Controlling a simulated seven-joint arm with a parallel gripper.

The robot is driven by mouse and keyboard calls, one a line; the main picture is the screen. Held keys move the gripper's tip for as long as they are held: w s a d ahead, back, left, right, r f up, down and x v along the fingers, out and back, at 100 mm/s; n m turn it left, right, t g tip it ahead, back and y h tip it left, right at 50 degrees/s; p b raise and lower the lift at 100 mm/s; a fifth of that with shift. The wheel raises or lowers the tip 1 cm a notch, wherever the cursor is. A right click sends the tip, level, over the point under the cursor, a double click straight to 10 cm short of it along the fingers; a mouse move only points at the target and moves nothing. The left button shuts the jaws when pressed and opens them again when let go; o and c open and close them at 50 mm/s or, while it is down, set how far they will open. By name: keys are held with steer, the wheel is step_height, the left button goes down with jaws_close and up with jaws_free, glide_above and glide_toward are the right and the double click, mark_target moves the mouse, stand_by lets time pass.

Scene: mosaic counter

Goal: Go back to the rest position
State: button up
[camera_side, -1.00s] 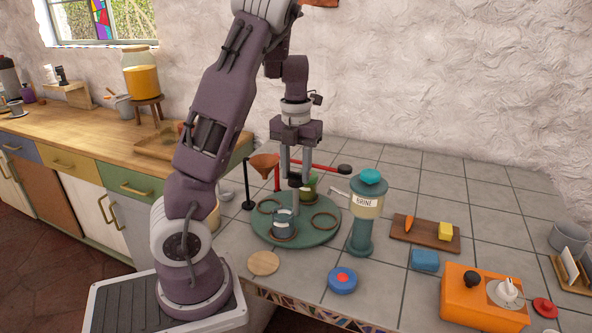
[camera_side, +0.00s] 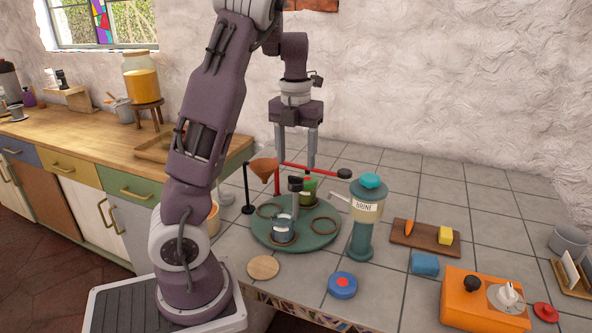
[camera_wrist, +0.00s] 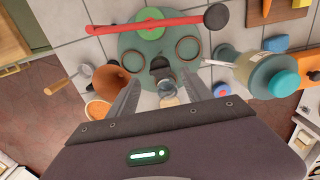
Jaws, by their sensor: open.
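My gripper (camera_side: 295,155) is open and empty. It hangs with its fingers pointing down above the round green tray (camera_side: 318,242). Its fingers also show in the wrist view (camera_wrist: 168,103), spread apart over the tray's edge. On the tray stand a blue-grey jar (camera_side: 284,229) at the front and a green jar (camera_side: 309,190) at the back. Two empty brown rings (camera_side: 324,223) lie at the sides. A dark upright knob (camera_side: 295,185) rises from the tray's middle. The gripper touches none of these, as far as I can tell.
A red bar (camera_side: 312,168) with a dark end crosses near the fingers. An orange funnel (camera_side: 264,166) stands left of the gripper. A teal brine dispenser (camera_side: 364,220) stands right of the tray. A cutting board (camera_side: 425,236) and an orange box (camera_side: 470,298) sit farther right.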

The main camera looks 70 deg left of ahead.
steer(key=shift+r, duration=1.4)
steer(key=s+d+r+m+t+h, duration=0.1)
steer(key=d+r+m, duration=0.1)
steer(key=d+m, duration=0.7)
steer(key=s+d+r+m+t+h, duration=0.15)
steer(key=d+m, duration=0.45)
steer(key=m, duration=0.6)
steer(key=s+d+m+t+y, duration=0.1)
steer(key=s+d+m, duration=0.4)
steer(key=m, duration=0.7)
steer(key=s+d+f+m+t+y, duration=0.1)
steer(key=s+d+m, duration=0.3)
steer(key=m, duration=0.8)
steer(key=shift+s+d+t, duration=0.4)
steer(key=shift+d+t, duration=0.15)
steer(key=shift+d, duration=0.2)
